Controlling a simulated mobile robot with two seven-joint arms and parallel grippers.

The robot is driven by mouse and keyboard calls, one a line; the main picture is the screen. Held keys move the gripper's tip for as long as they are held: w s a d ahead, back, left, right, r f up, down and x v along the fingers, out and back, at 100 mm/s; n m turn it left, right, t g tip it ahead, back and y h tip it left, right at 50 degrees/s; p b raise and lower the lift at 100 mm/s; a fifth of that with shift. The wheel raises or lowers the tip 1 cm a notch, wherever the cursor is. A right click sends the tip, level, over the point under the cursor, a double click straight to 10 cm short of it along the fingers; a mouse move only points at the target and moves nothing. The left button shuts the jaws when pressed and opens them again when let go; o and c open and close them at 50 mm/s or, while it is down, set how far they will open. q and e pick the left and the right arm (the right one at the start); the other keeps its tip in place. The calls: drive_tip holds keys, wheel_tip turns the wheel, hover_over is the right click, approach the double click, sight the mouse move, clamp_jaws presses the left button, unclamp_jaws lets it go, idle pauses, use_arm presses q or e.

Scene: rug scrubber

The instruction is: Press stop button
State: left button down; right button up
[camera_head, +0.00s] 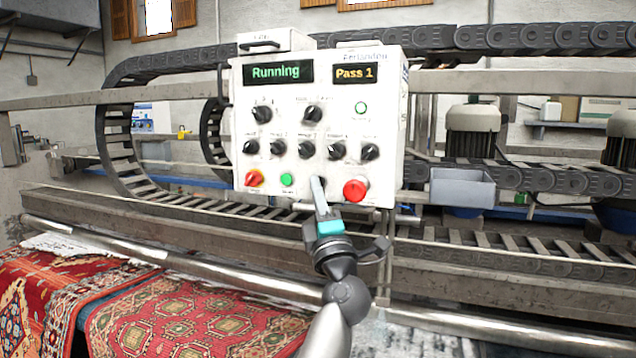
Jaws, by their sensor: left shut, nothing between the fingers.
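A white control panel (330,115) faces me at the centre. Its displays read "Running" (277,72) and "Pass 1" (355,74). A large red button (355,190) sits at the lower right of the panel, most likely the stop button. My right gripper is not in view.
Several dark knobs (308,147) fill the panel's middle rows. A metal rail (240,283) and cable chains (125,130) of the machine run behind and below the panel. Red patterned rugs (185,325) lie at the lower left. A grey bin (462,188) is at right.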

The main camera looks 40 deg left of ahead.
use_arm(q)
drive_tip(key=shift+w+a, duration=0.1)
drive_tip(key=shift+w, duration=0.3)
idle(0.6)
drive_tip(key=shift+s, duration=0.15)
drive_tip(key=shift+s+d+p, duration=0.25)
drive_tip(key=shift+s+p, duration=0.35)
drive_tip(key=shift+s, duration=0.05)
